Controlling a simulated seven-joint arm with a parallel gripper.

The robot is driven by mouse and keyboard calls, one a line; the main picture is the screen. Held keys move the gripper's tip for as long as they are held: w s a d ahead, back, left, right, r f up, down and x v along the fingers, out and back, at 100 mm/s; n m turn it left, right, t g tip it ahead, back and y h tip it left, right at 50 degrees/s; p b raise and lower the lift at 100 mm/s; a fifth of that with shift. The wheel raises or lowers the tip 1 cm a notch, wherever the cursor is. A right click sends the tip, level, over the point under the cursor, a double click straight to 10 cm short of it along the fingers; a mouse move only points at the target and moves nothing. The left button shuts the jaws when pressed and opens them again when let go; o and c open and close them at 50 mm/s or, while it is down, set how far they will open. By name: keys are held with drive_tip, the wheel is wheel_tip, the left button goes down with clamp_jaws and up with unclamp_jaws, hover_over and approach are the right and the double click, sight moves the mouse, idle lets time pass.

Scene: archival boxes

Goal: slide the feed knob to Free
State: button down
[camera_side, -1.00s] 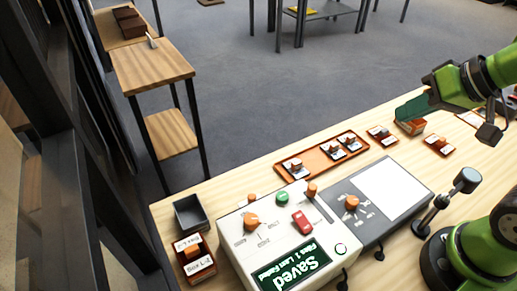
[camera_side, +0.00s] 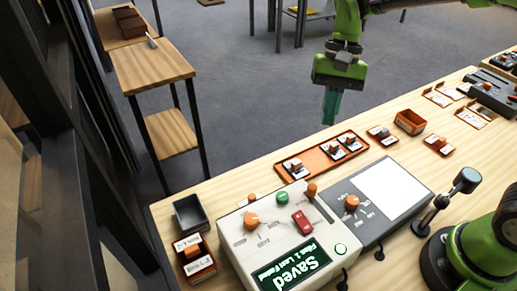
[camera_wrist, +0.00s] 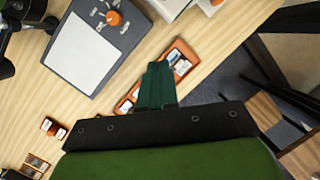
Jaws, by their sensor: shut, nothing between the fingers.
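A white console (camera_side: 232,240) with a lit screen (camera_side: 292,262) stands on the bench. An orange knob (camera_side: 311,189) sits at the end of a dark slot near its back right edge. Another orange knob (camera_side: 251,220) is on its left part. The grey panel (camera_side: 375,232) beside it has an orange knob (camera_side: 351,203), also in the wrist view (camera_wrist: 114,18). The labels are too small to tell which is the feed knob or where Free lies. My gripper (camera_side: 331,108) points down, shut and empty, above and behind the orange tray, apart from all knobs.
The orange tray (camera_side: 318,171) with several small parts lies behind the console. A green button (camera_side: 282,198) and red switch (camera_side: 302,222) stand near the knobs. An open orange box (camera_side: 410,122) is to the right. A lamp-like post (camera_side: 452,195) rises right of the panel.

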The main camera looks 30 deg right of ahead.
sight(311, 191)
drive_tip(key=shift+a+r+m+g, duration=0.5)
drive_tip(key=shift+r+m+g, duration=0.1)
drive_tip(key=shift+r+m, duration=0.25)
drive_tip(key=s+a+f, duration=0.5)
drive_tip(key=f, duration=0.4)
drive_tip(key=shift+s+a+f, duration=0.15)
drive_tip(key=shift+s+a, duration=0.05)
drive_tip(key=shift+a, duration=0.05)
